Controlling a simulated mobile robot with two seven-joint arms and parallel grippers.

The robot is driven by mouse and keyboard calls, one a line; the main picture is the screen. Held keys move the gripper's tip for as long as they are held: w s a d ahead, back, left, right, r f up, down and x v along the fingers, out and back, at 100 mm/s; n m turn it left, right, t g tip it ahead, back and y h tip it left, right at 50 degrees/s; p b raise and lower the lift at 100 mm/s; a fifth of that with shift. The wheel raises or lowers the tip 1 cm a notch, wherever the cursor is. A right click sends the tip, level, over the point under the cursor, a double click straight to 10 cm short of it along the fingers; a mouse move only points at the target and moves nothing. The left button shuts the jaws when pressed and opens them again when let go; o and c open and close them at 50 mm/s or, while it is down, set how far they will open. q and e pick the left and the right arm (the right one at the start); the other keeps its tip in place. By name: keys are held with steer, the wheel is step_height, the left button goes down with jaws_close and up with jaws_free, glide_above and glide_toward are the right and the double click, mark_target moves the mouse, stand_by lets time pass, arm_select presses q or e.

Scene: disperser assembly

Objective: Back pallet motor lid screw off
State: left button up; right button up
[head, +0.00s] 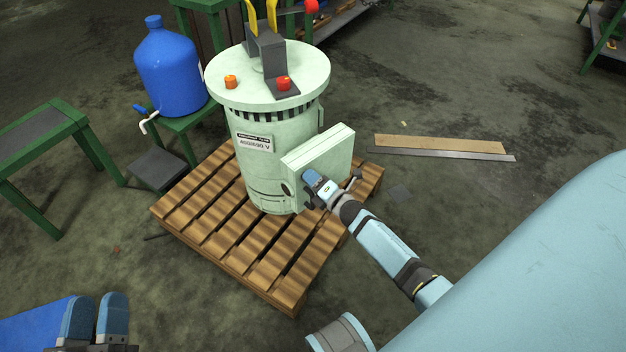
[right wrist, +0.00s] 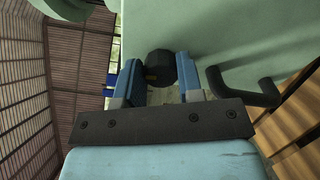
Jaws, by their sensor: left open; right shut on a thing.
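The motor (head: 262,175) is a pale green upright cylinder on a wooden pallet (head: 262,272). A box with a flat lid (head: 330,152) sticks out from its right side. My right gripper (head: 311,186) is at the lower part of this box. In the right wrist view its fingers (right wrist: 159,82) are shut on a dark round screw head (right wrist: 159,67) close to the pale green surface. I cannot tell if the screw is still seated. My left gripper (head: 95,318) is open and empty at the bottom left, away from the motor.
A bent black handle (right wrist: 248,88) is right beside my right fingers. A blue water jug (head: 168,65) stands on a green stand behind the pallet. A green table (head: 50,140) is at the left. Boards (head: 440,146) lie on the floor at right.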

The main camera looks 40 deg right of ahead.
steer(key=o, duration=0.9)
steer(key=shift+s, duration=0.1)
arm_select(q)
steer(key=f+y+p, duration=0.1)
steer(key=a+f+g+p, duration=0.1)
steer(key=f+p, duration=0.1)
steer(key=shift+w+a+y, duration=0.1)
steer(key=shift+a+y, duration=0.05)
steer(key=shift+y, duration=0.25)
arm_select(e)
steer(key=s, duration=0.4)
steer(key=s+d, duration=0.1)
steer(key=s, duration=0.8)
steer(key=shift+s+d, duration=0.3)
steer(key=shift+d, duration=0.05)
arm_select(q)
steer(key=shift+r, duration=0.2)
